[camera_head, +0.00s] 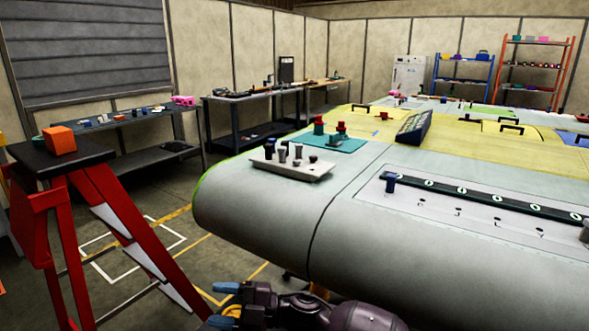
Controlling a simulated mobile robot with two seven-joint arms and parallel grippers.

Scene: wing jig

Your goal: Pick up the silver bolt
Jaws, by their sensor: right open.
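A pale tray (262,163) on the wing's left part holds several upright bolts. Some have dark or blue heads. A silver-grey bolt (281,156) stands among them, but the bolts are small and their colours are hard to tell apart. A blue-headed bolt (390,182) stands at the left end of the dark strip on the wing. My right gripper (223,305) is low at the bottom of the view, in front of and below the wing edge. Its blue-tipped fingers are apart and empty, well away from the tray. My left gripper is not in view.
The rounded wing edge (420,255) lies between my right gripper and the tray. A red stepladder (125,215) with an orange box (59,140) stands at left. Workbenches line the back wall.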

